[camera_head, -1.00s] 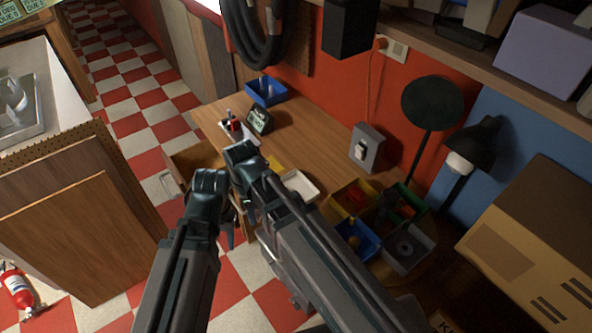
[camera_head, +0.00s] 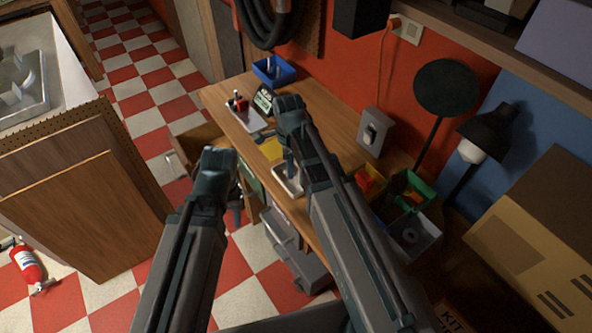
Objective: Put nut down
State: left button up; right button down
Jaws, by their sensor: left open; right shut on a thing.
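I cannot make out the nut in the head view; my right gripper hides what it holds. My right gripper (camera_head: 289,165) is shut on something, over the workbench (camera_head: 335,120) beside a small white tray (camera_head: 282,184). The arm covers part of this tray. My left gripper (camera_head: 237,208) is open, in front of the bench's near edge and lower left of the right gripper, with its fingers mostly hidden behind its wrist.
Coloured bins, including a grey one (camera_head: 414,234), stand at right. A lamp (camera_head: 487,130) stands behind them. A drawer (camera_head: 190,143) is open at left.

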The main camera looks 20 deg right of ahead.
aim_at(296, 170)
jog(key=shift+w+d, duration=0.35)
jog(key=shift+d, duration=0.15)
jog(key=shift+d, duration=0.1)
jog(key=shift+w+d+f, duration=0.1)
jog(key=shift+w+d, duration=0.1)
jog(key=f+b, duration=0.3)
jog(key=shift+w+d+f+b, duration=0.1)
jog(key=shift+d+f+b, duration=0.2)
jog(key=shift+f, duration=0.15)
jog(key=c, duration=0.5)
grip_release()
